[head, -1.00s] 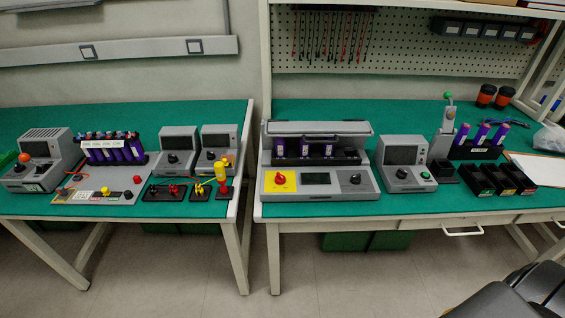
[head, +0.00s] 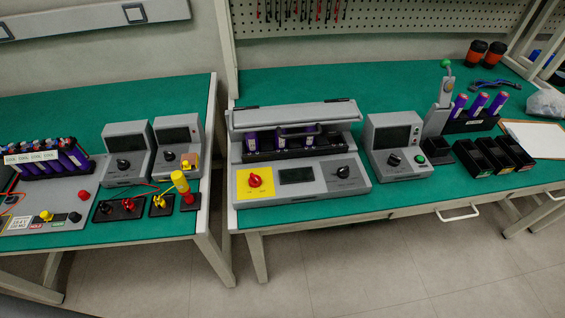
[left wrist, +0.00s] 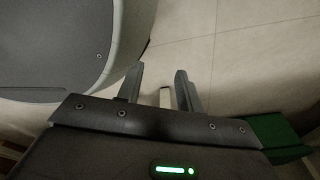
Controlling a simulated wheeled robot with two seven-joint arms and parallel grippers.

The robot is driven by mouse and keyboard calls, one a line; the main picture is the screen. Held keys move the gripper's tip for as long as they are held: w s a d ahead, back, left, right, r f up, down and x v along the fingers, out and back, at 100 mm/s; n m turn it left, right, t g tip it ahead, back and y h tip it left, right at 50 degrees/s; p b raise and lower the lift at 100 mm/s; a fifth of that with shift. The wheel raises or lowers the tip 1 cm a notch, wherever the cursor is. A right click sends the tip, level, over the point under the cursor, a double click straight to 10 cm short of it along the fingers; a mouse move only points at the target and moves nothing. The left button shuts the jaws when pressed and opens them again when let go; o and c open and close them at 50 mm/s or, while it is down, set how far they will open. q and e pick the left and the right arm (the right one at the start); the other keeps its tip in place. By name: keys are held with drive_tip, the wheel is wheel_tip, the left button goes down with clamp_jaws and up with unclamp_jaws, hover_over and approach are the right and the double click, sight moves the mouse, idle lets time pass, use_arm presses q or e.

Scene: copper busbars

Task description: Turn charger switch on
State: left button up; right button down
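The charger (head: 300,165) is a grey machine on the right bench in the head view, with its lid raised and purple battery cells (head: 280,142) in its bay. Its front panel has a red rotary knob (head: 255,181) on a yellow plate, a dark display and a black knob (head: 341,172). Which of these is the switch is not labelled legibly. In the left wrist view my left gripper (left wrist: 160,88) is open, its fingers apart above the floor, away from the charger. Neither gripper shows in the head view.
A grey meter box (head: 395,145) with a green button stands right of the charger. Black bins (head: 495,157) and a clipboard (head: 535,138) lie further right. The left bench (head: 60,110) holds a battery pack, grey boxes and wired terminals. A gap separates the benches.

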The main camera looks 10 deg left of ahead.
use_arm(q)
drive_tip(key=shift+o, duration=1.2)
drive_tip(key=s, duration=0.3)
drive_tip(key=shift+s+a+g, duration=0.1)
drive_tip(key=shift+s+g, duration=0.2)
drive_tip(key=shift+s, duration=0.05)
drive_tip(key=shift+o, duration=1.1)
drive_tip(key=w+d+r+t+p, duration=0.1)
drive_tip(key=w+r+p, duration=0.3)
drive_tip(key=w+r, duration=0.3)
drive_tip(key=shift+w+d+r, duration=0.15)
drive_tip(key=shift+w+r, duration=0.05)
drive_tip(key=shift+w, duration=0.5)
wheel_tip(320, 180, up, 50)
drive_tip(key=m+t+h+p, duration=0.4)
drive_tip(key=m+h+p, duration=0.25)
drive_tip(key=p, duration=0.95)
hover_over(253, 177)
drive_tip(key=s+a, duration=0.5)
drive_tip(key=x, duration=0.9)
drive_tip(key=shift+w+f+b, duration=0.1)
drive_tip(key=shift+f+b, duration=0.05)
drive_tip(key=shift+b, duration=0.25)
drive_tip(key=shift+c, duration=0.3)
